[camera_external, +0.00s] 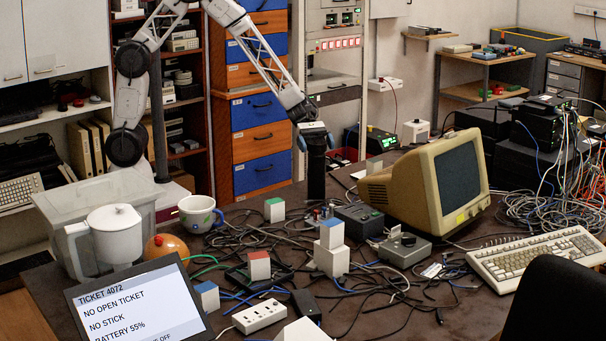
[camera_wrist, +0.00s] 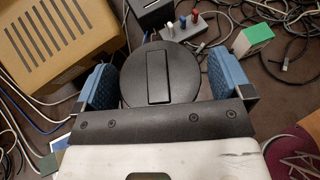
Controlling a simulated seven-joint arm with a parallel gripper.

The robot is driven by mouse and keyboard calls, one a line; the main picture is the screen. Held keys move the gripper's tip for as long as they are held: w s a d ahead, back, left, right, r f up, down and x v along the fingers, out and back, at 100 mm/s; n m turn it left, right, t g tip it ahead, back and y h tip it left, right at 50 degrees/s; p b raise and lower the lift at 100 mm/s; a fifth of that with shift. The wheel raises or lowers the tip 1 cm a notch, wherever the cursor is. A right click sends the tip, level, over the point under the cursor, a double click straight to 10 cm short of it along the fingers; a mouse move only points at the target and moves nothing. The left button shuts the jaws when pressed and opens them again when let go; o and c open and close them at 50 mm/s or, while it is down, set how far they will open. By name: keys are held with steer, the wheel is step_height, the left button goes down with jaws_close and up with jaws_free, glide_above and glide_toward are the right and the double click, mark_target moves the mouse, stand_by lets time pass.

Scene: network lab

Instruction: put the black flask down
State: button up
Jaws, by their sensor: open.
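The black flask (camera_external: 316,178) stands upright on the dark table, left of the beige monitor in the external view. Its round black lid with a raised bar shows in the wrist view (camera_wrist: 160,75). My gripper (camera_external: 313,138) is directly above and around the top of the flask. In the wrist view my gripper (camera_wrist: 164,88) is open, with one blue finger pad on each side of the lid. A narrow gap shows between the lid and the pads. The flask's base seems to rest on the table; its lower edge is partly hard to make out.
A beige monitor (camera_external: 428,185) stands close to the right. A grey box (camera_external: 405,249), stacked white blocks (camera_external: 331,260) and a green-topped block (camera_external: 274,211) are nearby. Tangled cables cover much of the table. A white cup (camera_external: 197,214) and a ticket screen (camera_external: 137,303) are to the left.

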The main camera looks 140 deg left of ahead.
steer(key=shift+r, duration=0.1)
steer(key=shift+s+r, duration=0.1)
steer(key=v, duration=1.2)
steer(key=shift+a, duration=0.2)
steer(key=shift+r, duration=0.15)
